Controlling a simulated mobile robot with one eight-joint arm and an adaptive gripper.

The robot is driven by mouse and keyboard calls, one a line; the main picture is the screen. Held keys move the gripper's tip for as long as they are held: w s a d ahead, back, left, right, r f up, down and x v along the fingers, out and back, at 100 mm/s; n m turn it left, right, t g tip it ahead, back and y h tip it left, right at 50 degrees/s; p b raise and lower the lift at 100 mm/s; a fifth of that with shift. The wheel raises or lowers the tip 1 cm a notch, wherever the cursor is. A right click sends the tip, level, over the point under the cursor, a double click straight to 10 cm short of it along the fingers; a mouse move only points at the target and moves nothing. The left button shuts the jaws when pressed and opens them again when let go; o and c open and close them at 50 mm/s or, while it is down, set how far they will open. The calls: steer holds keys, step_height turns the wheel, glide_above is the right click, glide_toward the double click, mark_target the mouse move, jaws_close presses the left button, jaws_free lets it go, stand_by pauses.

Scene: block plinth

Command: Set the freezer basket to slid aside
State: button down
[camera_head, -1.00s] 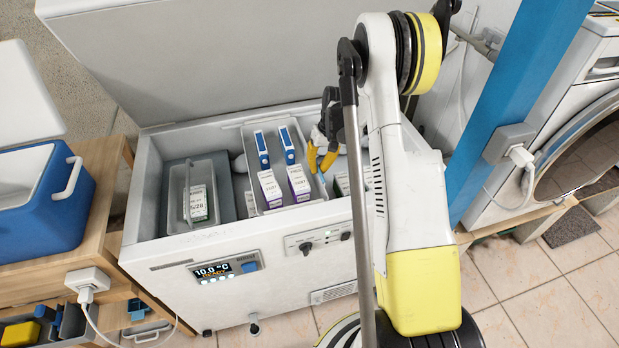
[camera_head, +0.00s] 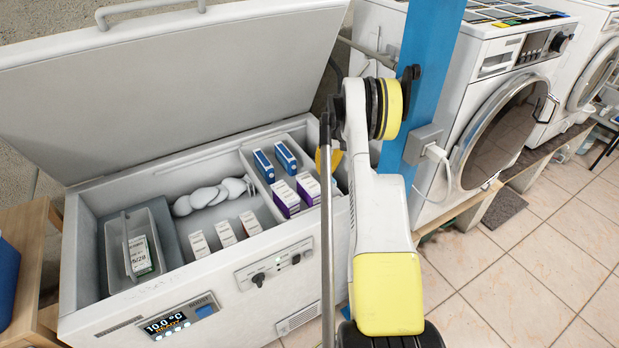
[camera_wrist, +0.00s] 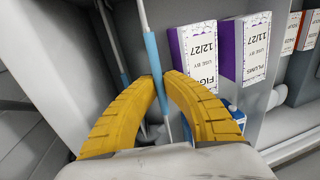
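The freezer basket (camera_head: 249,165) is a light grey tray at the right end of the open chest freezer. It holds two blue packs (camera_head: 264,166) and two white-and-purple cartons (camera_head: 285,198). My gripper (camera_head: 329,158) is at the basket's right side, partly hidden by my arm in the head view. In the wrist view, its yellow fingers (camera_wrist: 163,76) close around a blue-sleeved rod of the basket handle (camera_wrist: 152,48). The purple cartons (camera_wrist: 196,52) stand just beyond it.
White-labelled boxes (camera_head: 226,233) and pale bags (camera_head: 212,194) lie uncovered on the freezer floor. A smaller bin (camera_head: 113,249) stands at the left end. The raised lid (camera_head: 170,80) is behind; a blue post (camera_head: 430,80) and washer (camera_head: 500,120) are at right.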

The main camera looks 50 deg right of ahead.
steer(key=shift+s+d+r, duration=0.1)
steer(key=shift+s+d, duration=0.1)
steer(key=shift+d, duration=0.55)
steer(key=shift+s+d, duration=0.2)
steer(key=shift+d, duration=0.5)
steer(key=c, duration=1.5)
jaws_free()
steer(key=shift+d, duration=0.2)
steer(key=shift+a, duration=0.1)
step_height(320, 180, up, 12)
steer(key=d, duration=0.2)
steer(key=shift+s, duration=0.35)
steer(key=shift+d, duration=0.15)
